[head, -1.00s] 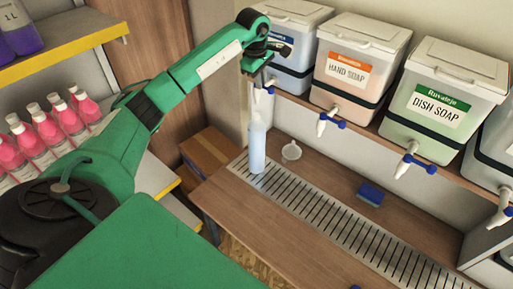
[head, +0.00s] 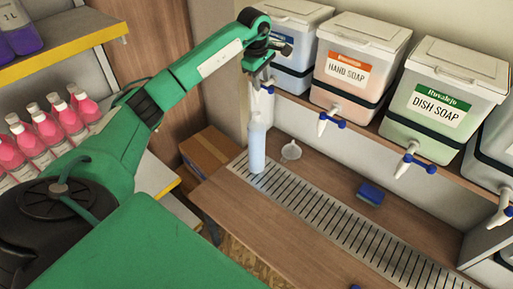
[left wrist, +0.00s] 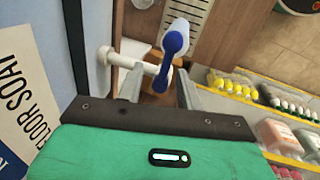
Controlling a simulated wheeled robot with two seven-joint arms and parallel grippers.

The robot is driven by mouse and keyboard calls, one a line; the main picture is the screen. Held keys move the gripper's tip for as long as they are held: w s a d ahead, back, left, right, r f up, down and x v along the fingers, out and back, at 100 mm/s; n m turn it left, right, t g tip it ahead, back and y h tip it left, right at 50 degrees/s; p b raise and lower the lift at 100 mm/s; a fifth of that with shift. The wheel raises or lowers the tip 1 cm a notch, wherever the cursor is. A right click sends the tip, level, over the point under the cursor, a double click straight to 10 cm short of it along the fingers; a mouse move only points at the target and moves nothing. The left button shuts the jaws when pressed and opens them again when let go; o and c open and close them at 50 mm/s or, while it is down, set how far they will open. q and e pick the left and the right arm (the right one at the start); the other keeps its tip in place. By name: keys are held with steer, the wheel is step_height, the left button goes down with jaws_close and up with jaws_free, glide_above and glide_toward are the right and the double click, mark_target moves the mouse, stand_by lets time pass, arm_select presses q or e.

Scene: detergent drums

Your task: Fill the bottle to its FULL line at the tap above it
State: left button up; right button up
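The tall pale-blue bottle (head: 257,148) stands upright on the metal drip grate, below the tap of the blue-labelled drum (head: 290,50). Its FULL line and liquid level are too small to make out. My left gripper (head: 262,80) is at that tap, above the bottle. In the left wrist view its two grey fingers (left wrist: 157,88) are apart, with the tap's blue lever (left wrist: 174,45) between or just beyond them. I cannot tell whether they touch it. The white tap body (left wrist: 130,62) runs across behind the fingers. My right gripper is not in view.
Hand soap (head: 345,70) and dish soap (head: 436,105) drums stand on the shelf to the right, with taps overhanging. A clear funnel-like item (head: 291,151) and a blue sponge (head: 370,193) lie near the drip grate (head: 345,232). Pink bottles (head: 50,130) fill the left shelf.

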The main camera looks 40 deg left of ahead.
arm_select(q)
steer(key=shift+o, duration=0.2)
steer(key=o, duration=0.3)
steer(key=shift+o, duration=0.2)
steer(key=shift+r, duration=0.1)
steer(key=r, duration=0.1)
steer(key=r+p, duration=0.1)
steer(key=r, duration=0.1)
steer(key=r+p, duration=0.1)
steer(key=shift+s+r, duration=0.15)
steer(key=shift+s, duration=0.2)
